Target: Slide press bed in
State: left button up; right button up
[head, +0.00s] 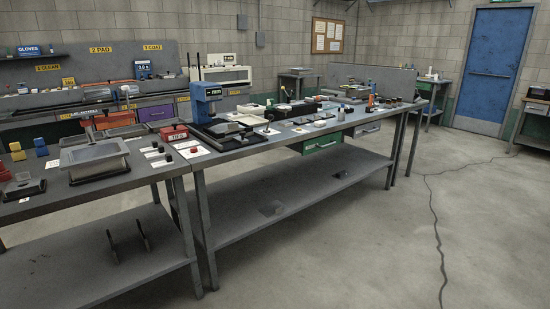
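A blue press (207,96) stands upright on the long grey workbench, left of centre in the head view. A dark flat bed (238,138) lies at its foot and reaches out toward the front of the bench. A grey piece (219,127) appears to lie on the bed. The view is too far off to tell exactly how the bed sits against the press. Neither of my grippers shows in this view.
A second bench on the left holds a grey lidded tray (93,157) and yellow and blue blocks. A red box (173,134) stands left of the press. Small parts crowd the bench to its right. The concrete floor (350,245) in front is open.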

aim_at(238, 136)
jog(key=i+u, duration=0.1)
jog(key=i, duration=0.5)
jog(key=i+l, duration=0.1)
jog(key=i, duration=0.45)
jog(key=i+l+u, duration=0.15)
jog(key=i, duration=0.4)
